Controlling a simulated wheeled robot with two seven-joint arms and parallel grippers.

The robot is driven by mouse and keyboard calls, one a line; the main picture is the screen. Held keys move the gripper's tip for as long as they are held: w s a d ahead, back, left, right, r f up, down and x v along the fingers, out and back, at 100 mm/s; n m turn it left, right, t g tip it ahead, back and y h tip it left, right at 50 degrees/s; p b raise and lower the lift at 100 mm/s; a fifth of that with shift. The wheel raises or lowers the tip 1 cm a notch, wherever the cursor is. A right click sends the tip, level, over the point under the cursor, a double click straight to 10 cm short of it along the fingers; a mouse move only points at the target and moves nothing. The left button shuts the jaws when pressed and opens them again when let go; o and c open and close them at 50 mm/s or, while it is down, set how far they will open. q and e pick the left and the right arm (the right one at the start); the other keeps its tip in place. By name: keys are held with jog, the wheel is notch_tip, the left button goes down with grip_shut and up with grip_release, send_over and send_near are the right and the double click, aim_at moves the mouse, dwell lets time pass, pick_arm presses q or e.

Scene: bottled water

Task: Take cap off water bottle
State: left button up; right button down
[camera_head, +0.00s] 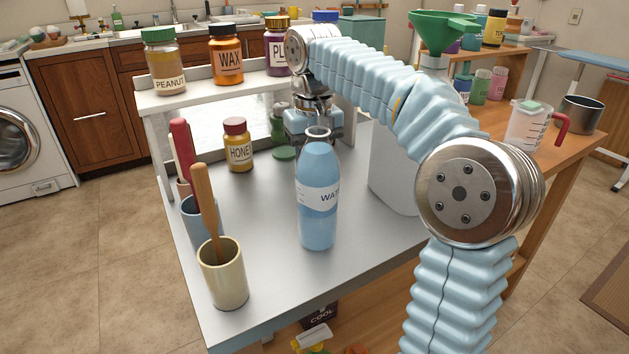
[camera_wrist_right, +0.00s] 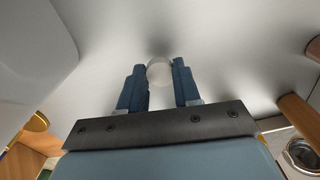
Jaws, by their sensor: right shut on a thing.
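The water bottle (camera_head: 318,222), light blue with a white label, stands upright on the grey table. Its pale neck (camera_head: 318,132) looks open, with no cap seen on it. My right gripper (camera_head: 313,134) points down just behind the bottle's top, which partly hides it. In the right wrist view its two dark blue fingers (camera_wrist_right: 160,84) are shut on a pale round piece (camera_wrist_right: 159,70) that looks like the cap. No bottle shows beneath it there. My left gripper is out of view.
Cups with handled tools (camera_head: 222,275) stand at left. A large white container (camera_head: 392,185) is at right, and a shelf (camera_head: 195,90) with jars is behind. The table front is clear.

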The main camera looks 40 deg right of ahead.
jog(key=shift+f, duration=1.35)
jog(key=shift+f, duration=0.1)
jog(key=c, duration=0.8)
grip_release()
